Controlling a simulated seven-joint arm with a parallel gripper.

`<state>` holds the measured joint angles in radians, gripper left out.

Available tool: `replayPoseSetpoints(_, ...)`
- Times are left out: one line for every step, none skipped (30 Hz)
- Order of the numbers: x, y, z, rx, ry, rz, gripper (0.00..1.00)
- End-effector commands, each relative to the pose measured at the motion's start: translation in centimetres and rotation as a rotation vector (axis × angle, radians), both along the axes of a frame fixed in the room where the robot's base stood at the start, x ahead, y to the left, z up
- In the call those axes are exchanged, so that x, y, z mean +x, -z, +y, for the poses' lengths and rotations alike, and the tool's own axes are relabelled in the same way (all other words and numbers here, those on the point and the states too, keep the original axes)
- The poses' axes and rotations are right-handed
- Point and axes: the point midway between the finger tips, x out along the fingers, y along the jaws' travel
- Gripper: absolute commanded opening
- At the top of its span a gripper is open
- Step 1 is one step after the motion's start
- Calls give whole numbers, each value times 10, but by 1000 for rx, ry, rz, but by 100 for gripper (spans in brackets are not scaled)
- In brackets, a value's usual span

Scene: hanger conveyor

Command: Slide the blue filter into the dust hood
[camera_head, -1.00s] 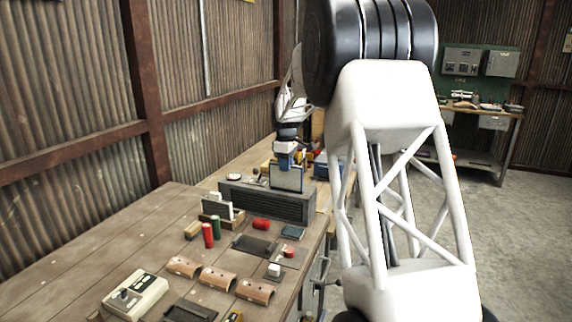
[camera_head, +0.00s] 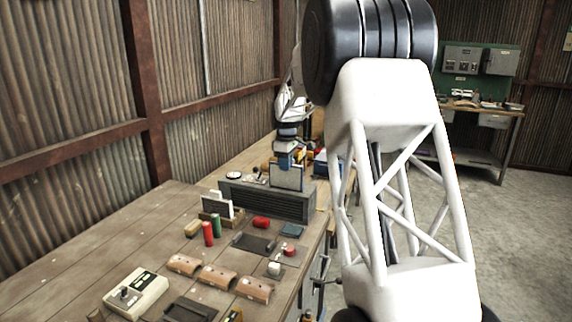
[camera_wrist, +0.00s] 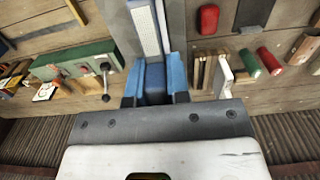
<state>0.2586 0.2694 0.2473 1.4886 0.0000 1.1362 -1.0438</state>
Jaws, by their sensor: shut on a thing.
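The blue filter (camera_head: 287,176) is a thin upright panel with a blue frame and a pale mesh face. My gripper (camera_head: 286,156) is shut on its top edge. The dust hood (camera_head: 262,201) is a long dark grey box with a slatted front, lying across the bench. The filter stands at the hood's top, and its lower edge appears hidden by the hood's front. In the wrist view, the filter (camera_wrist: 147,32) extends from between my blue fingers (camera_wrist: 156,82) against the grey hood (camera_wrist: 118,22). I cannot tell how deep it sits.
A wooden rack with a white panel (camera_head: 217,206), a red cylinder (camera_head: 208,234) and a green cylinder (camera_head: 216,226) stand before the hood. A red object (camera_head: 261,222) lies close to its front. A green box with a lever (camera_wrist: 75,62) is on the other side.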

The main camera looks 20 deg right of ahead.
Motion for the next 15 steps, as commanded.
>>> replayPoseSetpoints(0,1,0,0,0,0,0)
replayPoseSetpoints(0,1,0,0,0,0,0)
replayPoseSetpoints(0,2,0,0,0,0,0)
replayPoseSetpoints(0,2,0,0,0,0,0)
replayPoseSetpoints(0,2,0,0,0,0,0)
replayPoseSetpoints(0,3,0,0,0,0,0)
replayPoseSetpoints(0,3,0,0,0,0,0)
replayPoseSetpoints(0,4,0,0,0,0,0)
replayPoseSetpoints(0,4,0,0,0,0,0)
replayPoseSetpoints(0,5,0,0,0,0,0)
replayPoseSetpoints(0,5,0,0,0,0,0)
replayPoseSetpoints(0,6,0,0,0,0,0)
replayPoseSetpoints(0,6,0,0,0,0,0)
replayPoseSetpoints(0,7,0,0,0,0,0)
replayPoseSetpoints(0,7,0,0,0,0,0)
